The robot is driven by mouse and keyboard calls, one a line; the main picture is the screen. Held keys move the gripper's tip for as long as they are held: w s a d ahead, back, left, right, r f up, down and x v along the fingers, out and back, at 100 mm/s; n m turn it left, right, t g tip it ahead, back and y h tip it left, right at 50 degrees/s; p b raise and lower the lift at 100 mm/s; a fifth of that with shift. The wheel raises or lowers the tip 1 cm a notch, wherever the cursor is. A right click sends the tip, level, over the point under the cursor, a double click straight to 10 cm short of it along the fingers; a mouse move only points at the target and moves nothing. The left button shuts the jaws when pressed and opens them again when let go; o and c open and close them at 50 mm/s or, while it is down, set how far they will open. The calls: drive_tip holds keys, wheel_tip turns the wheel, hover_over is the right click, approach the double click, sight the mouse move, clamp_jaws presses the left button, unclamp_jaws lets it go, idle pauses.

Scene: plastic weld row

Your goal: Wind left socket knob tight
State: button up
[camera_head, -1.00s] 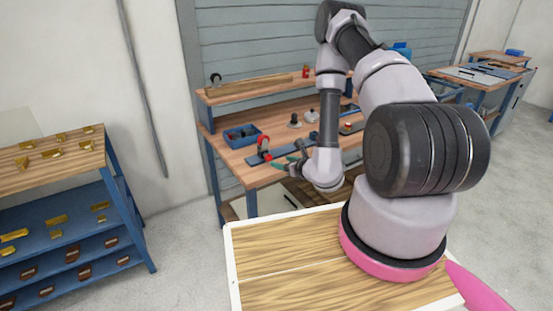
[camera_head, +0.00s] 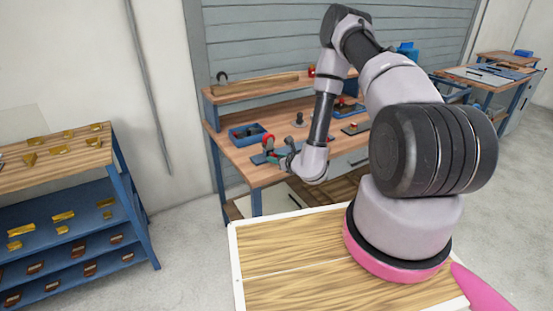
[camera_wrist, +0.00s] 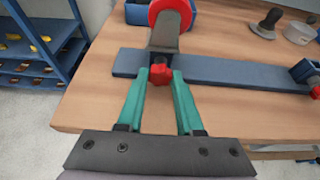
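The left socket knob (camera_wrist: 160,74) is a small red knob at the foot of a grey bracket with a red ring on top, on a long blue bar (camera_wrist: 230,72). In the wrist view my gripper (camera_wrist: 160,78) has its two green fingers apart, one tip at each side of this knob. The tips look very close to it; whether they touch is not clear. In the head view my gripper (camera_head: 287,161) is at the bench's front edge beside the red ring clamp (camera_head: 268,147), its fingers too small to judge. Another red knob (camera_wrist: 316,92) is at the bar's right end.
A blue bin (camera_head: 246,134) stands on the bench behind the bar. A dark-handled tool (camera_wrist: 268,22) and other small items stand further right. The bench's front edge is just below the bar. A blue shelf rack (camera_head: 70,222) stands at the left.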

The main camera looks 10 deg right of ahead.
clamp_jaws()
drive_tip(key=m+y, duration=0.2)
drive_tip(key=m, duration=0.1)
drive_tip(key=shift+d+g, duration=0.25)
drive_tip(key=shift+g, duration=0.05)
drive_tip(key=shift+f+m+y, duration=0.15)
drive_tip(key=shift+m+y, duration=0.85)
drive_tip(key=shift+m, duration=0.6)
drive_tip(key=shift+d, duration=0.1)
drive_tip(key=o, duration=0.7)
unclamp_jaws()
